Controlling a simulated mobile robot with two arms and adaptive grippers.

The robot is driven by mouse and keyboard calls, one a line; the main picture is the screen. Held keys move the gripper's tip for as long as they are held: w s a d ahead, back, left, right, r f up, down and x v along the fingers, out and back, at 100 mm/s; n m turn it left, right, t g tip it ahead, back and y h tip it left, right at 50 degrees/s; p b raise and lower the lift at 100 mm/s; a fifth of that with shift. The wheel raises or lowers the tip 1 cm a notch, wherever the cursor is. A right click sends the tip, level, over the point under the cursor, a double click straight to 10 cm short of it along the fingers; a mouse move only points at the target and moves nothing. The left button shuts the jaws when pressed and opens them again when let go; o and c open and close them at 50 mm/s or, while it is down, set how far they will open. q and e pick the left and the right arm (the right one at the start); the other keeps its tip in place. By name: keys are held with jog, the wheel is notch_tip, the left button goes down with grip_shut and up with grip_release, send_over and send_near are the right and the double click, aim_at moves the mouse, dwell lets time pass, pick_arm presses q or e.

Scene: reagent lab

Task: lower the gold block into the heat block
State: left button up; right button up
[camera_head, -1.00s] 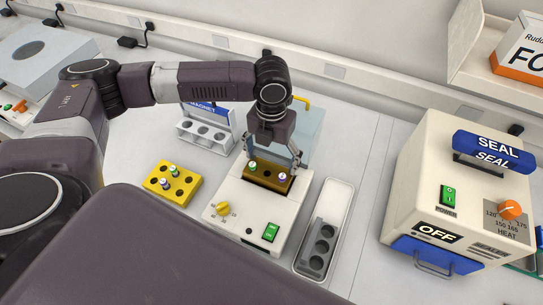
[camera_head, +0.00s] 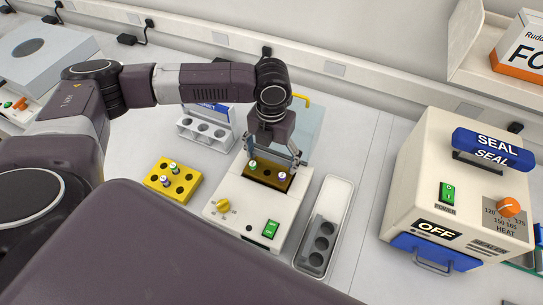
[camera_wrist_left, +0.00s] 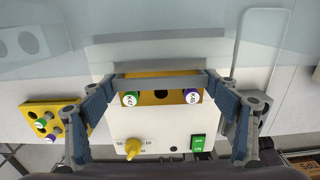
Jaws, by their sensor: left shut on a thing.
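The gold block (camera_head: 267,175) carries a green-capped vial (camera_head: 253,163) and a purple-capped vial (camera_head: 283,176) near its two ends. My left gripper (camera_head: 274,157) is shut on it from above; in the left wrist view the fingers reach the ends of the block (camera_wrist_left: 160,84). The heat block (camera_head: 236,204) is a white box with a yellow knob and a green switch. The gold block is at its top opening, seemingly partly inside; its exact depth is hard to tell. My right gripper is not in view.
A yellow rack (camera_head: 181,194) with two vials stands left of the heat block. A white magnet rack (camera_head: 190,134) is behind left. A clear lid (camera_head: 307,125) stands at the back. A narrow tray (camera_head: 338,203) with round wells lies right, then the sealer (camera_head: 421,164).

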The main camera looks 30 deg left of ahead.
pick_arm(q)
jog(key=o, duration=2)
jog(key=shift+r, duration=0.1)
jog(key=shift+o, duration=0.8)
notch_tip(320, 180, up, 12)
